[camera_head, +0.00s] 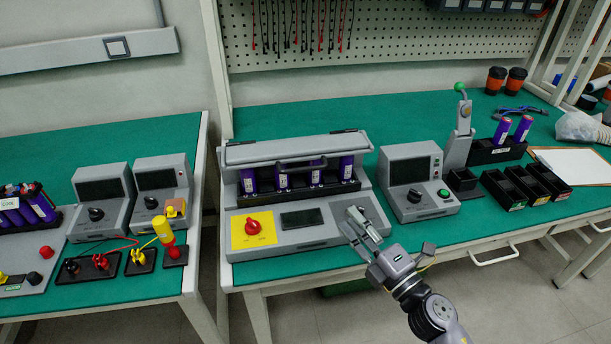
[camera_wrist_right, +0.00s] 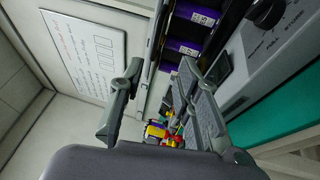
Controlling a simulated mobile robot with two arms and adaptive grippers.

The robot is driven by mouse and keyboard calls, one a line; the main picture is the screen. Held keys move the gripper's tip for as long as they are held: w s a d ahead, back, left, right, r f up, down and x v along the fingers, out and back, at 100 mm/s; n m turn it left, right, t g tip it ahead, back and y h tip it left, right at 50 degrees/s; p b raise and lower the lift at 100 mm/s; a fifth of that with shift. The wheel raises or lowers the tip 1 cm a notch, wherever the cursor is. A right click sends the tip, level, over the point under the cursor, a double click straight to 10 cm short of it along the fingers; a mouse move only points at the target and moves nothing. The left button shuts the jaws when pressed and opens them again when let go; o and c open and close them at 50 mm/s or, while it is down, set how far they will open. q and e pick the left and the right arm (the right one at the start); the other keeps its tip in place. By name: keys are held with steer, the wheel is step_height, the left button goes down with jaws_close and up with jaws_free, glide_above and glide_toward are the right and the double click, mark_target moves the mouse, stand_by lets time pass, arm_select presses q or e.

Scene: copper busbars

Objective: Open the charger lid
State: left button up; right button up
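The charger (camera_head: 335,215) is a wide grey box on the green table, with a yellow panel, red knob and dark display on its front. Its grey lid (camera_head: 262,152) is a long bar-like cover with a dark handle (camera_head: 301,162). Several purple cells (camera_head: 282,180) show upright in the bay below the lid's front edge; they also show in the right wrist view (camera_wrist_right: 187,46). My right gripper (camera_head: 357,218) is at the charger's front right corner, apart from the handle. In the right wrist view its fingers (camera_wrist_right: 163,78) are spread with nothing between them. My left gripper is not visible.
A grey tester (camera_head: 408,170) with a black knob stands just right of the charger. Black trays (camera_head: 503,190) lie farther right. A gap separates this table from the left table, which holds grey devices (camera_head: 103,195). A pegboard (camera_head: 400,38) is behind.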

mark_target(307, 170)
steer(key=shift+n+y, duration=0.3)
steer(key=shift+n, duration=0.1)
steer(key=x, duration=1.7)
steer(key=shift+a+b, duration=0.3)
steer(key=shift+a, duration=0.2)
steer(key=c, duration=0.7)
jaws_close()
steer(key=shift+r, duration=0.15)
